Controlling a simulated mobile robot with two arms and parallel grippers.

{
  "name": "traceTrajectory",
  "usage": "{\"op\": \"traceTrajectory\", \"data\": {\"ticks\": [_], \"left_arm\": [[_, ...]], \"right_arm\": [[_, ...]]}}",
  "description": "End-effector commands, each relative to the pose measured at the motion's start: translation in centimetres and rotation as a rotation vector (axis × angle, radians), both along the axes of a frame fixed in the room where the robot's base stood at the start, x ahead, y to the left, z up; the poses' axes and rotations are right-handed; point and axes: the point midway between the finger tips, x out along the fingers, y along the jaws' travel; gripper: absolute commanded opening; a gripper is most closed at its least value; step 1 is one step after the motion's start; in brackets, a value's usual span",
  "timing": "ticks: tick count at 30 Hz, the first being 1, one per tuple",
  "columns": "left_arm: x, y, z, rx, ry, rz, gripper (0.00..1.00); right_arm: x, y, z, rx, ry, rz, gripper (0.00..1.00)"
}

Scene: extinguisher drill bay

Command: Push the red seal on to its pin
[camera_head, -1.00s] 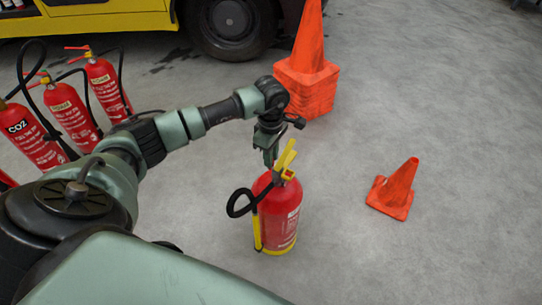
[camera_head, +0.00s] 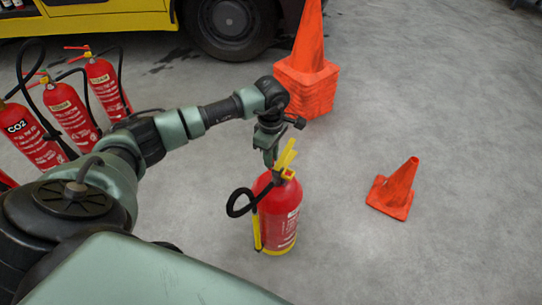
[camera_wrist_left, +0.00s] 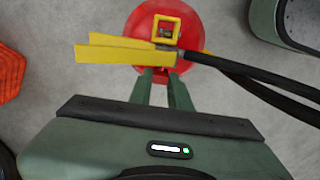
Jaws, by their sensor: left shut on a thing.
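The red fire extinguisher (camera_head: 278,215) stands upright on the floor, with yellow levers (camera_head: 287,153) and a yellow square ring at its head. The ring shows in the left wrist view (camera_wrist_left: 154,26), above the levers. My right gripper is not in view.
A black hose (camera_head: 240,203) loops out left of the extinguisher. An orange cone (camera_head: 394,188) stands to the right and stacked cones (camera_head: 306,80) behind. Several other extinguishers (camera_head: 72,116) stand at left. The floor at far right is clear.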

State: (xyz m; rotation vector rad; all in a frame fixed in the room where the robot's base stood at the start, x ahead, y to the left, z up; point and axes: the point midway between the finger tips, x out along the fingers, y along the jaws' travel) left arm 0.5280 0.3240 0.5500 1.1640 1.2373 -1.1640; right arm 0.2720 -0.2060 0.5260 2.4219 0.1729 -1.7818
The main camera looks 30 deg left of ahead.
Motion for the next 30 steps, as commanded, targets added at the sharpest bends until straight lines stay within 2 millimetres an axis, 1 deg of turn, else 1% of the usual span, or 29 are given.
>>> {"op": "traceTrajectory", "data": {"ticks": [2, 8, 9, 11, 12, 23, 26, 28, 29, 30], "left_arm": [[0.0, 0.0, -0.3, 0.000, 0.000, 0.001, 0.00], [0.0, 0.0, -0.2, 0.000, 0.000, 0.001, 0.00], [0.0, 0.0, -0.2, 0.000, 0.000, 0.001, 0.24], [0.0, 0.0, -0.2, 0.000, 0.000, 0.001, 0.41], [0.0, 0.0, -0.2, 0.000, 0.000, 0.001, 0.44], [0.0, 0.0, -0.2, 0.000, 0.000, 0.000, 0.44], [0.2, 0.0, 1.1, 0.000, -0.005, 0.000, 0.44], [0.1, 0.1, 2.4, 0.000, -0.004, 0.000, 0.44], [0.1, 0.1, 3.0, 0.000, -0.004, 0.000, 0.44], [0.2, 0.1, 3.7, 0.001, -0.005, 0.000, 0.44]], "right_arm": [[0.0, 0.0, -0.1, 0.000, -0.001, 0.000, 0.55], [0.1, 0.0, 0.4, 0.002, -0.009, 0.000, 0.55], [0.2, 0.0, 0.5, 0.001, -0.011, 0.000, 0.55], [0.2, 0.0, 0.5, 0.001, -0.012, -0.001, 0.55], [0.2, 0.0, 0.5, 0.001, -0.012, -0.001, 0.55], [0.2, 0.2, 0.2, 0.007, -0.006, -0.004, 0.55], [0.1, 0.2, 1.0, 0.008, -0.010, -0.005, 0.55], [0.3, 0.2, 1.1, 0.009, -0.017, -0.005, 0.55], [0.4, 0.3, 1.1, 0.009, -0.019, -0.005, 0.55], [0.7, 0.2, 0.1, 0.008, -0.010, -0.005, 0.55]]}}
